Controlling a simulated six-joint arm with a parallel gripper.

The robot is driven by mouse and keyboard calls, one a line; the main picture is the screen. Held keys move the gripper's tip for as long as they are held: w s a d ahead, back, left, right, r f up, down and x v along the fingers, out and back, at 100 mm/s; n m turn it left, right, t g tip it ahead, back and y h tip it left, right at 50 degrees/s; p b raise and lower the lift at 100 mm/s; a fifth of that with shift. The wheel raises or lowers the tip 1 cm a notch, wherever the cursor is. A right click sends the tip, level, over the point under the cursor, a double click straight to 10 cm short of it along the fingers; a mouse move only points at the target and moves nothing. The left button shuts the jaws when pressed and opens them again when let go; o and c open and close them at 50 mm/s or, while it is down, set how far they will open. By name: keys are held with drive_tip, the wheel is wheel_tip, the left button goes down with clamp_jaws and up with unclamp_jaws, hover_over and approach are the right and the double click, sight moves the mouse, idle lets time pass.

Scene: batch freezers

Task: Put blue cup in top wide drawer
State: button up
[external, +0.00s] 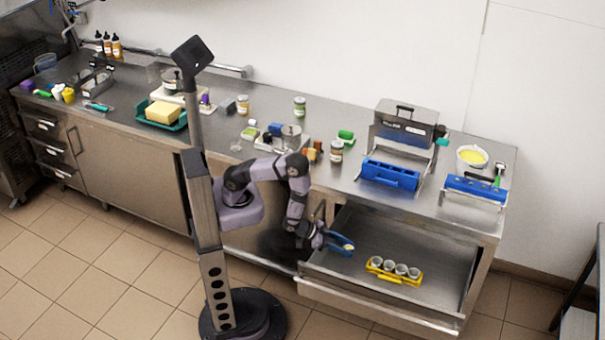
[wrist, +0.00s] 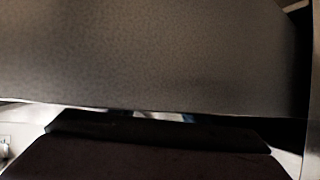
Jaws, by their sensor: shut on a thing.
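The wide drawer (external: 437,249) under the right end of the counter is pulled open. My gripper (external: 325,240) is low over the drawer's left end, shut on a small blue thing (external: 346,249) that looks like the blue cup. Its shape is partly hidden by the fingers, and I cannot tell whether it touches the drawer floor. In the wrist view a broad dark grey surface fills most of the picture. Only a sliver of blue (wrist: 188,117) shows above the dark body at the bottom, and the fingertips are hidden.
A yellow holder (external: 377,271) with several metal cups sits in the middle of the drawer. The drawer floor right of it is bare. Above, the counter (external: 400,205) carries blue moulds (external: 390,175), a metal machine (external: 405,122) and jars.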

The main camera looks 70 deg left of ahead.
drive_tip(key=shift+f, duration=0.1)
drive_tip(key=shift+f+b, duration=0.25)
drive_tip(key=shift+b, duration=0.05)
drive_tip(key=shift+s+a+f+b, duration=0.15)
drive_tip(key=shift+s+f+b, duration=0.1)
drive_tip(key=shift+f+b, duration=0.1)
drive_tip(key=o, duration=1.1)
drive_tip(key=shift+f, duration=0.1)
drive_tip(key=shift+c, duration=0.2)
drive_tip(key=shift+r+p, duration=0.5)
drive_tip(key=shift+p, duration=0.1)
drive_tip(key=s+a+r+p, duration=0.1)
drive_tip(key=s+r+p, duration=0.2)
drive_tip(key=r+p, duration=0.4)
wheel_tip(320, 180, up, 3)
drive_tip(key=shift+s+a, duration=0.2)
drive_tip(key=shift+s, duration=0.1)
